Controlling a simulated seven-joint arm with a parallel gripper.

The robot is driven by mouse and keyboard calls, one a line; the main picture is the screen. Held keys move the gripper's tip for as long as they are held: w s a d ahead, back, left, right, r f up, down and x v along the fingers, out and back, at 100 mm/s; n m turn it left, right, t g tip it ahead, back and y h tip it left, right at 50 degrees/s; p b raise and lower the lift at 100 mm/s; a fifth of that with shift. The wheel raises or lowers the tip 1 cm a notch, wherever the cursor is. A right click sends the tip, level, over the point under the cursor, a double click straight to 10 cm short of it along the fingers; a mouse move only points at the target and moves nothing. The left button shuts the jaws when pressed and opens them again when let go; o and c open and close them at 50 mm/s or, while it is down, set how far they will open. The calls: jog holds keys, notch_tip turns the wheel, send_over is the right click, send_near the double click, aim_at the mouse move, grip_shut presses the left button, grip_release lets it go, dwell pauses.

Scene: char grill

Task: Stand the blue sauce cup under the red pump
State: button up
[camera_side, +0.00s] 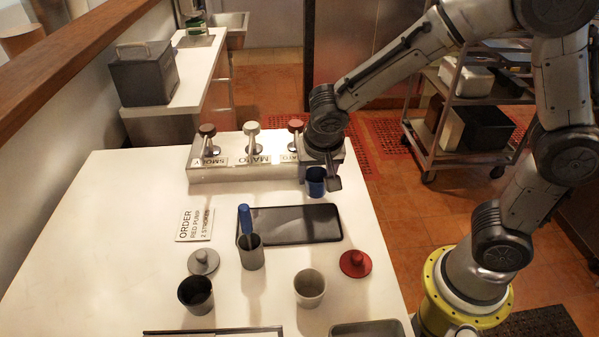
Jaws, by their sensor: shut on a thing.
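The blue sauce cup (316,188) is held in my gripper (324,173), at the front right of the pump station (225,175). My gripper is shut on the cup, with its dark fingers around the upper part. The red pump (295,126) is the rightmost of three pumps, up and left of the cup, and its lower part is partly covered by my wrist. I cannot tell whether the cup's base touches the table.
A dark tray (290,224) lies just in front of the cup. A grey holder (251,257) with a blue-handled tool, a dark cup (195,293), a pale cup (310,286), a red lid (355,263), a grey lid (203,262) and an order card (194,225) stand around it.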

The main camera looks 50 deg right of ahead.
jog(key=w, duration=0.2)
jog(key=w+f, duration=0.1)
jog(key=w, duration=0.1)
jog(key=shift+w+a, duration=0.15)
jog(key=shift+a, duration=0.05)
jog(key=shift+f, duration=0.2)
jog(key=shift+f, duration=0.1)
jog(key=o, duration=1.4)
jog(key=shift+c, duration=0.2)
